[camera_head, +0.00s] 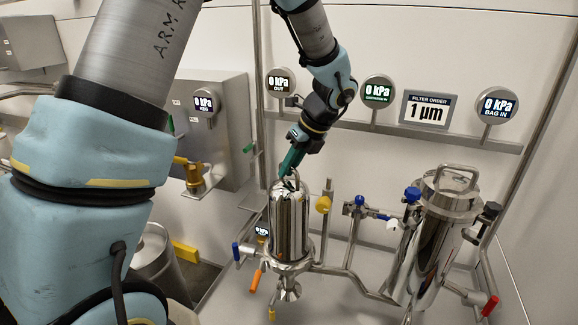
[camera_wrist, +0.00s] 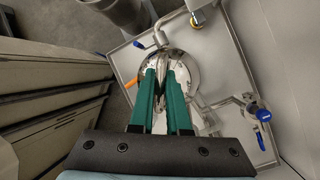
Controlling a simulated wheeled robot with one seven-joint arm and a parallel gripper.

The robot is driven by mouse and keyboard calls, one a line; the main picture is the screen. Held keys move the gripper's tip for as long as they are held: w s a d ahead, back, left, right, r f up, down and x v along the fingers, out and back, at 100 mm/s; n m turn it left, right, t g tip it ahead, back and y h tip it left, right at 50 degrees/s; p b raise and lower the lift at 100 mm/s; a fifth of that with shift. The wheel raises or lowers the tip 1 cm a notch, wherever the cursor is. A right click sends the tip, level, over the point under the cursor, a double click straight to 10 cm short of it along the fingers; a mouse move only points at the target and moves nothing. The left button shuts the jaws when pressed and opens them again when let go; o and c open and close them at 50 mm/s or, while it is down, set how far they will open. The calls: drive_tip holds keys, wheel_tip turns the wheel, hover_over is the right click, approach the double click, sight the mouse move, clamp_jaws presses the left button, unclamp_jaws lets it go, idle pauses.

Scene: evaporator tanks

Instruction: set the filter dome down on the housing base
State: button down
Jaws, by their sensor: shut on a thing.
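The filter dome (camera_head: 290,225) is a shiny steel cylinder with a rounded top, standing upright in the head view. The housing base (camera_head: 289,266) is a steel flange with a cone outlet beneath it. The dome's lower rim is at or very close to the base; I cannot tell whether it is fully seated. My gripper (camera_head: 289,175) is above the dome and shut on its top handle. In the wrist view, the green fingers of my gripper (camera_wrist: 167,93) reach over the shiny dome (camera_wrist: 180,68). The dome and fingers hide most of the base there.
A bag filter housing (camera_head: 432,235) stands to the right with pipes and blue-handled valves (camera_head: 412,195). An orange handle (camera_head: 256,281) sticks out below left. Gauges and a "1 µm" sign (camera_head: 428,111) line the back wall.

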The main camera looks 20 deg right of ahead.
drive_tip(key=shift+f, duration=0.2)
drive_tip(key=c, duration=0.8)
unclamp_jaws()
drive_tip(key=shift+r, duration=0.1)
wheel_tip(320, 180, up, 7)
drive_tip(key=p, duration=0.7)
